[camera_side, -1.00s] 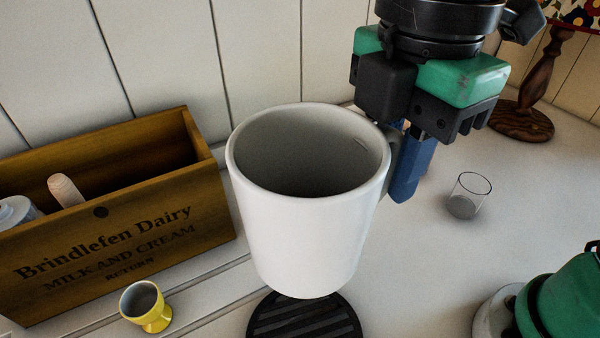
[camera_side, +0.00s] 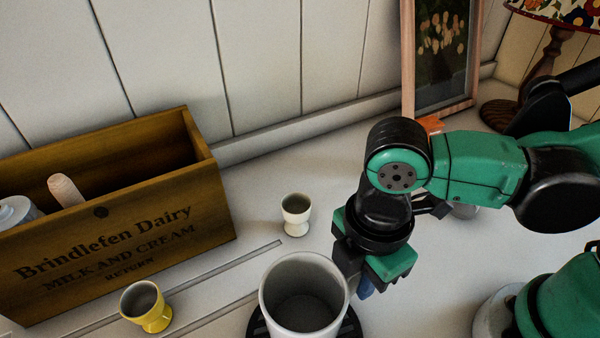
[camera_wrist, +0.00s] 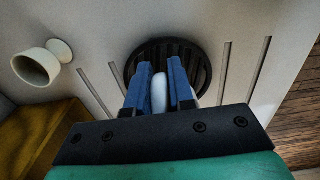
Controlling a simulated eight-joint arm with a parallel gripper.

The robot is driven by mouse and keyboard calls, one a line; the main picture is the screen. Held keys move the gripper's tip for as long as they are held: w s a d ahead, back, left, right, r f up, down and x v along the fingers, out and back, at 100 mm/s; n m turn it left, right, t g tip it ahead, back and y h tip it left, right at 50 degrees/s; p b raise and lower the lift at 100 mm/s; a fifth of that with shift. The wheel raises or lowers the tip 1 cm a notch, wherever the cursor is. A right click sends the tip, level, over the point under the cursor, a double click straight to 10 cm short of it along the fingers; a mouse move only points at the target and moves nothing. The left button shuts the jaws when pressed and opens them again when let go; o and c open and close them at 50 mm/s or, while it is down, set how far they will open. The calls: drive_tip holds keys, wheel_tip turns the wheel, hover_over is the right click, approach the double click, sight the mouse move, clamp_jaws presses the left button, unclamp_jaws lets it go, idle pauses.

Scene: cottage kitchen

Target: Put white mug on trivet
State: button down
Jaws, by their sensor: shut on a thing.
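The white mug (camera_side: 303,295) stands upright over the black round trivet (camera_side: 351,325) at the bottom of the side view. The trivet's rim shows on both sides of the mug's lower part; I cannot tell whether the mug's base touches it. My gripper (camera_side: 364,286) is at the mug's right side, with its fingers partly hidden. In the wrist view my gripper (camera_wrist: 159,88) is shut on a narrow white part, apparently the mug's handle (camera_wrist: 159,95), above the slatted trivet (camera_wrist: 205,68). The mug's body is not clear in that view.
A white egg cup (camera_side: 296,214) stands behind the mug. A yellow egg cup (camera_side: 147,306) is at front left, beside a wooden crate (camera_side: 120,225). A picture frame (camera_side: 440,60) leans at the back.

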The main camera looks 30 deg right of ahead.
drive_tip(key=shift+f, duration=1.7)
drive_tip(key=c, duration=0.8)
unclamp_jaws()
drive_tip(key=shift+f, duration=0.1)
drive_tip(key=shift+o, duration=0.2)
wheel_tip(320, 180, up, 12)
drive_tip(key=shift+r, duration=0.1)
drive_tip(key=w+d+f+m+t, duration=0.1)
drive_tip(key=w+d+m+t, duration=0.2)
drive_tip(key=d+m, duration=0.5)
drive_tip(key=w+d+f+m+t, duration=0.2)
drive_tip(key=w+d+m+t, duration=0.2)
drive_tip(key=d+m, duration=0.5)
drive_tip(key=shift+w+m, duration=0.5)
drive_tip(key=shift+w, duration=0.55)
drive_tip(key=shift+a, duration=0.1)
